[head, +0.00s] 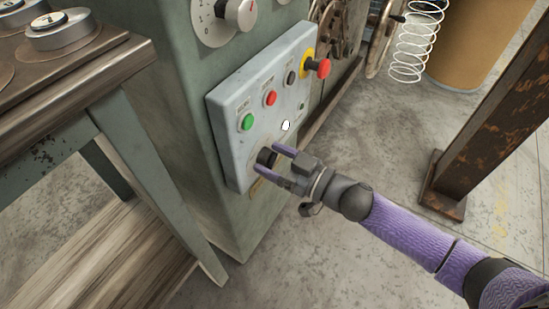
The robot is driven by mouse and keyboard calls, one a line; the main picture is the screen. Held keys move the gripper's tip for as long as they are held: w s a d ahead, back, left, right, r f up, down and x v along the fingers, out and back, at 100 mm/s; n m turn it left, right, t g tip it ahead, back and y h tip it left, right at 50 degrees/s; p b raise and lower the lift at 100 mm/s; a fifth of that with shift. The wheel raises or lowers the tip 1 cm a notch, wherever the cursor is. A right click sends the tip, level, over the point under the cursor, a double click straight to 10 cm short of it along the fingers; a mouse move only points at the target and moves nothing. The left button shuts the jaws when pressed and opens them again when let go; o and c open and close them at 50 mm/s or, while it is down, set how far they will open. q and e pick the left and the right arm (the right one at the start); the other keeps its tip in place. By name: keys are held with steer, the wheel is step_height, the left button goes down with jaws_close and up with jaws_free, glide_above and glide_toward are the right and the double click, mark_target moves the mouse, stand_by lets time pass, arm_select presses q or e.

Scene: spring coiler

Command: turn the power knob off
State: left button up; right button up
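The grey control panel (229,103) is fixed to the front of a green-grey machine. A black knob (267,157), apparently the power knob, sits low on the panel above a small yellowish label. My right gripper (267,160) reaches in from the lower right. Its two purple fingers are spread, one tip above the knob and one below it. I cannot tell whether either finger touches the knob. The gripper hides part of the knob's surroundings, and the knob's pointer cannot be read. My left gripper is not in view.
The panel also carries a green button (247,121), a red button (270,98), a small black knob (291,77) and a red emergency stop (319,68). A dial (238,13) is above. A workbench (80,80) stands at left, a rusty post (490,100) at right.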

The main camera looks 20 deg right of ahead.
steer(key=c, duration=0.7)
jaws_close()
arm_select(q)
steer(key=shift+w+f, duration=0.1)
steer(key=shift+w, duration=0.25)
